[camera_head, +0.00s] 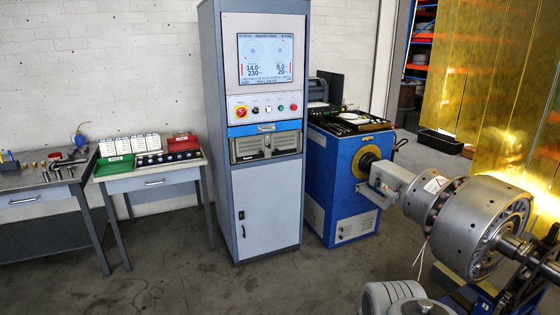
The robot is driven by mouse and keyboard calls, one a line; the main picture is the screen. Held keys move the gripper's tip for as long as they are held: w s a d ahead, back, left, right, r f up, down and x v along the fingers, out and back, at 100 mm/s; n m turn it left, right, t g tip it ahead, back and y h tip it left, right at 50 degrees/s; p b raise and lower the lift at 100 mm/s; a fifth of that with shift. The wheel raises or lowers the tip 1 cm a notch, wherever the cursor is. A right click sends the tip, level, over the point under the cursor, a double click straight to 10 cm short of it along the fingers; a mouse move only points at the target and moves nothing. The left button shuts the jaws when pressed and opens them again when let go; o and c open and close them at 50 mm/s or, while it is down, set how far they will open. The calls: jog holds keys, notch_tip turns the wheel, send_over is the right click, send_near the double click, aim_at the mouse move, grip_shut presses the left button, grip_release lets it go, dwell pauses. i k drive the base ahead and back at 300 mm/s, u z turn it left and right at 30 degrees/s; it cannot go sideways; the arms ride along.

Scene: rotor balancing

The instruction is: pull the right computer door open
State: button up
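The computer (266,146) is a grey-beige unit set in an open bay of the tall grey cabinet (210,100). Its front shows two small panels side by side, and the right computer door (286,142) looks shut. Handle details are too small to make out. Rounded grey parts at the bottom edge, right of centre, appear to be my own arm. My gripper is not in view.
Above the computer are a blue drawer (263,129), a button panel and a lit screen (265,60). Below is a closed cabinet door (267,205). A blue machine (345,185) and a large metal rotor (490,225) stand right. Workbenches stand left. The floor before the cabinet is clear.

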aim_at(282, 142)
jog(key=i, duration=3.2)
jog(key=z, duration=1.25)
jog(key=i, duration=0.45)
jog(key=u, duration=3.65)
